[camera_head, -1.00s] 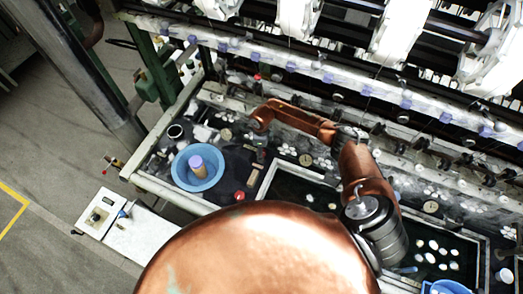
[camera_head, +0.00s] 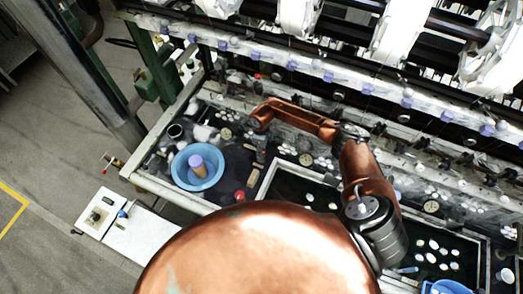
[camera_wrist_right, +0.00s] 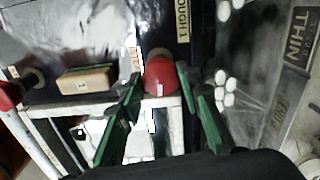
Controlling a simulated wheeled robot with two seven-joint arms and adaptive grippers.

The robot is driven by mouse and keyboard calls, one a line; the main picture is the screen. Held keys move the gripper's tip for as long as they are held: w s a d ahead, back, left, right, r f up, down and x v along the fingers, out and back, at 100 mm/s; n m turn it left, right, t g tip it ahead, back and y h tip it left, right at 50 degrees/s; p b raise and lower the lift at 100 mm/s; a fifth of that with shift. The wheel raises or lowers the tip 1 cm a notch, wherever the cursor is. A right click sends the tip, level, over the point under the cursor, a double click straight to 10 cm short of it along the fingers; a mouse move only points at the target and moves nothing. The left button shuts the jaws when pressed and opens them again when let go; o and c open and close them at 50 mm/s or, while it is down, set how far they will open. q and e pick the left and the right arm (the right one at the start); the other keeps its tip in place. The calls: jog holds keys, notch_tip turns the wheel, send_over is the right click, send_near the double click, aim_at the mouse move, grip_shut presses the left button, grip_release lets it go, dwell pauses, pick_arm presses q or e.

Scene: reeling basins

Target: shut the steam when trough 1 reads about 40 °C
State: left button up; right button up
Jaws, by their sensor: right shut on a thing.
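A red knob (camera_wrist_right: 160,76) lies between the green fingers of my right gripper (camera_wrist_right: 166,88) in the right wrist view, and the gripper is shut on it. In the head view the red knob (camera_head: 239,196) sits at the near edge of the bench. A label reading TROUGH 1 (camera_wrist_right: 182,20) is beside the knob. Small round dials (camera_head: 226,133) (camera_head: 305,160) stand along the basins; their readings are too small to make out. My right forearm reaches in from the right over the basins. My left gripper is not in view.
A blue bowl (camera_head: 184,180) with a purple-topped spool stands left of the knob. A wooden block (camera_wrist_right: 87,80) lies beside it. Dark basins with white cocoons (camera_head: 432,245) extend right. Reeling machinery is behind. A white box (camera_head: 99,217) is at the near left; open floor lies farther left.

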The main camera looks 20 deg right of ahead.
jog(key=m+b, duration=0.1)
jog(key=m, duration=0.3)
jog(key=shift+d+f, duration=0.1)
jog(key=shift+m, duration=2)
jog(key=o, duration=1.2)
jog(key=shift+c, duration=0.2)
jog(key=shift+r, duration=3.85)
